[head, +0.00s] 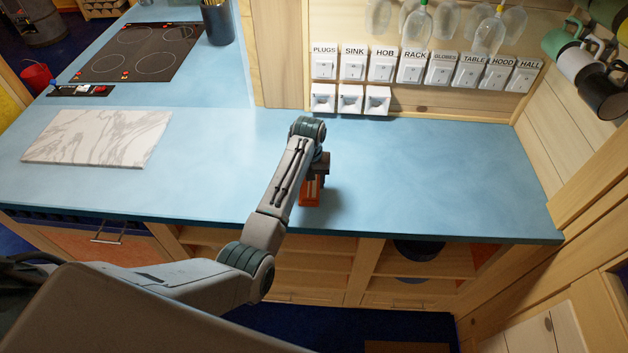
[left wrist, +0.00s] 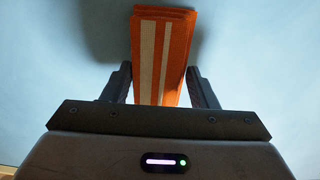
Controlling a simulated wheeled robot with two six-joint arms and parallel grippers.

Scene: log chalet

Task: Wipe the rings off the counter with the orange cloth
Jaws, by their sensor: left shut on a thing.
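The orange cloth (head: 310,190) with pale stripes is at the blue counter (head: 420,170), near its front edge. In the left wrist view the folded cloth (left wrist: 163,45) reaches out from between the fingers. My left gripper (left wrist: 163,85) is shut on the cloth, pointing down at the counter. In the head view my left gripper (head: 316,180) is partly hidden by its own wrist. I cannot tell if the cloth touches the counter. No rings show on the visible counter; my arm hides part of it. My right gripper is not in view.
A marble board (head: 98,138) lies at the left, with a black hob (head: 137,52) behind it. Labelled switches (head: 415,68) line the back wall, with glasses (head: 450,25) hanging above and mugs (head: 585,65) at the right. The counter right of my gripper is clear.

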